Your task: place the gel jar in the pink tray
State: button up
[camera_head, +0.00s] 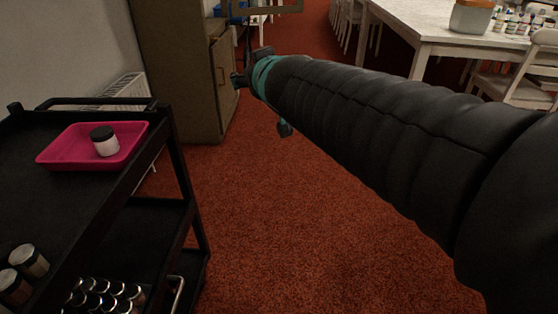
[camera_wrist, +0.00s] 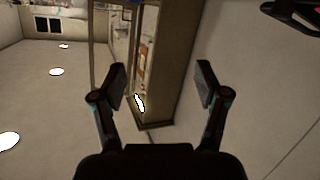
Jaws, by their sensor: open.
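A white jar with a black lid (camera_head: 105,141) stands upright inside the pink tray (camera_head: 62,160). The tray sits on the top shelf of a black cart at the left in the head view. My gripper (camera_wrist: 160,85) is open and empty in the wrist view. Its two fingers are spread with only the background between them. In the head view my arm reaches across the carpet to the right of the cart, and its end is well apart from the jar and tray.
A white table (camera_head: 435,28) with chairs is at the upper right. Red carpet (camera_head: 270,220) lies open between.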

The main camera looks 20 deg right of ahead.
jog(key=s+f+m+g, duration=0.2)
jog(key=s+f+g, duration=0.7)
jog(key=s+f, duration=1)
jog(key=s, duration=0.4)
jog(key=shift+s+d+f, duration=0.25)
jog(key=shift+s+f, duration=0.05)
